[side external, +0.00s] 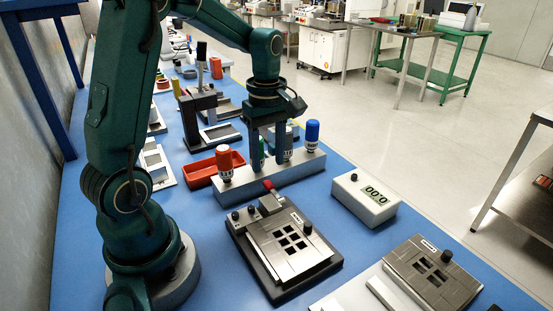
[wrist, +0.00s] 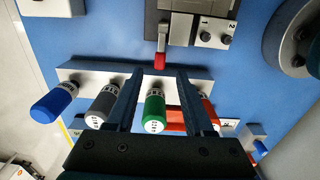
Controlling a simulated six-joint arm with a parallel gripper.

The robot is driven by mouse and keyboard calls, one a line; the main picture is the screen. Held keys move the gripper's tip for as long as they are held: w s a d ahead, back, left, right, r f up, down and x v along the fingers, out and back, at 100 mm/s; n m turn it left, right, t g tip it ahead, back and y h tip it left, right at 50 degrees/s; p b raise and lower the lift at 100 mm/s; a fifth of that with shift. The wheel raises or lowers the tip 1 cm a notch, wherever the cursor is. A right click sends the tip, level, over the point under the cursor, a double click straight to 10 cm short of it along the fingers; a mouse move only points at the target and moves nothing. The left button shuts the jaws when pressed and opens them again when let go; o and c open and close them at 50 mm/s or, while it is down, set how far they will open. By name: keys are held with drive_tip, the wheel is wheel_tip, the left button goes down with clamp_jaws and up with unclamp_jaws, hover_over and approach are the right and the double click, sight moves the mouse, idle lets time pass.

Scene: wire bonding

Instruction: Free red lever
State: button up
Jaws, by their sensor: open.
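The red lever tip (side external: 268,185) sits at the back of a dark fixture with a metal plate (side external: 290,245). In the wrist view the red lever tip (wrist: 160,61) ends a grey arm and points toward my gripper. My gripper (wrist: 160,72) is open and points down. Its two fingertips lie either side of the lever's line, with the red tip showing just beyond the gap between them. In the side view my gripper (side external: 266,160) hangs above and behind the lever, and I see nothing held. Whether a finger touches the lever cannot be told.
A grey rack (side external: 270,177) holds upright red, green, grey and blue-capped bottles close around my fingers. A red tray (side external: 214,168) lies left of it. A second plate fixture (side external: 432,272) is at the front right.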

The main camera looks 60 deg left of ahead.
sight(269, 183)
drive_tip(key=shift+f, duration=2.65)
clamp_jaws()
